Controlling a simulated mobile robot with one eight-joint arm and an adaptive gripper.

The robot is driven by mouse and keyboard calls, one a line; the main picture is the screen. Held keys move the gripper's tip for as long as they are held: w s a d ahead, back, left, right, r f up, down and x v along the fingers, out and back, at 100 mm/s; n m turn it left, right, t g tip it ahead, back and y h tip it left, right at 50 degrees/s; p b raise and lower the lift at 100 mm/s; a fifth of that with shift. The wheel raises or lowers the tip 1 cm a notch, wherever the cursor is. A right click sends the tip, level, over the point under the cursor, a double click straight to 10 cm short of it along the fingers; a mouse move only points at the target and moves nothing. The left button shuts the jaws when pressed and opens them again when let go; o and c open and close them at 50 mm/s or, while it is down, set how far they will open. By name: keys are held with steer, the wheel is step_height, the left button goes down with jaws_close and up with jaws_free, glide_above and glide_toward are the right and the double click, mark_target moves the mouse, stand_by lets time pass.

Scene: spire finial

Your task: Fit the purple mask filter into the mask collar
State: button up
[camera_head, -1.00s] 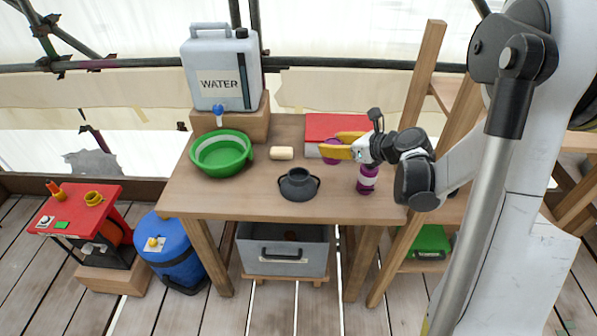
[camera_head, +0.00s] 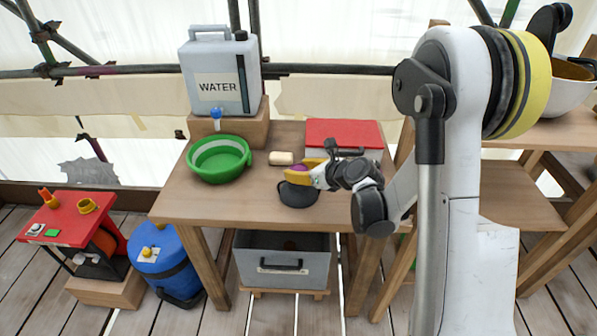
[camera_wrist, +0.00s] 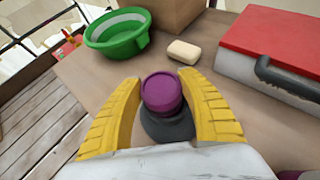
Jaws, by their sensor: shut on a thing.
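The purple mask filter (camera_wrist: 161,90) is a short round cylinder between the yellow fingers of my gripper (camera_wrist: 160,82). My gripper (camera_head: 300,174) is shut on it, and a bit of the filter (camera_head: 299,168) shows above the fingers in the head view. The dark grey mask (camera_wrist: 168,128) is directly under the filter in the wrist view. In the head view the mask (camera_head: 298,195) stands on the table, its collar hidden by my fingers. I cannot tell whether the filter touches the collar or hangs just above it.
A green bowl (camera_head: 220,163), a cream block (camera_head: 281,158) and a red-topped case (camera_head: 343,133) stand behind on the wooden table (camera_head: 190,203). A water canister (camera_head: 221,76) sits on a wooden block at the back. The table's left front is clear.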

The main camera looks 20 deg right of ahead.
steer(key=shift+r, duration=0.1)
steer(key=o, duration=1.2)
steer(key=shift+f, duration=0.2)
steer(key=shift+c, duration=0.2)
